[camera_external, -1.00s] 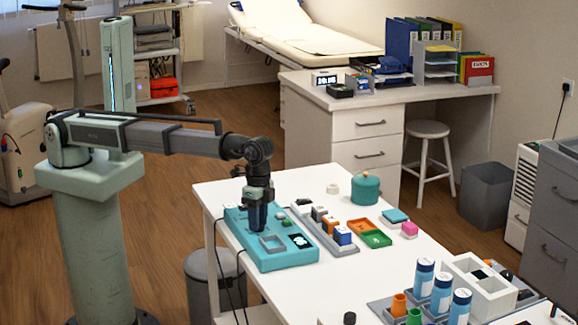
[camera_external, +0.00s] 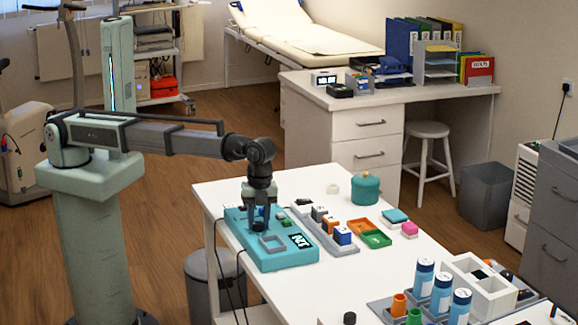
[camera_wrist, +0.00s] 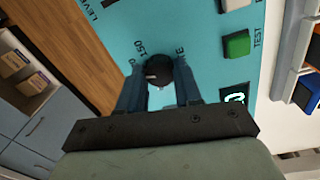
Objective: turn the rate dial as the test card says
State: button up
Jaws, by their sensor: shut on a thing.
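The teal console (camera_external: 288,262) lies on the near left part of the white table. In the wrist view my gripper (camera_wrist: 158,68) is shut around a round black dial (camera_wrist: 156,66), one blue-grey finger on each side. A small pale mark shows on the dial's left side. "150" is printed by the dial, and other lettering is partly hidden by the fingers. In the outside view my gripper (camera_external: 260,214) points down onto the console and hides the dial. The console's dark display (camera_external: 300,241) shows pale characters I cannot read surely. I cannot make out a test card.
A green button (camera_wrist: 236,44) marked TEST sits right of the dial in the wrist view. A grey rack (camera_external: 345,248) of small blocks stands beside the console, with orange and green trays (camera_external: 374,239) beyond. Blue bottles (camera_external: 441,292) stand at the near right.

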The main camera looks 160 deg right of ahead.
aim_at(261, 223)
jog(key=shift+m, duration=0.6)
jog(key=o, duration=1)
jog(key=shift+o, duration=0.2)
notch_tip(261, 223, up, 14)
jog(key=shift+a, duration=0.3)
jog(key=shift+s+f, duration=0.1)
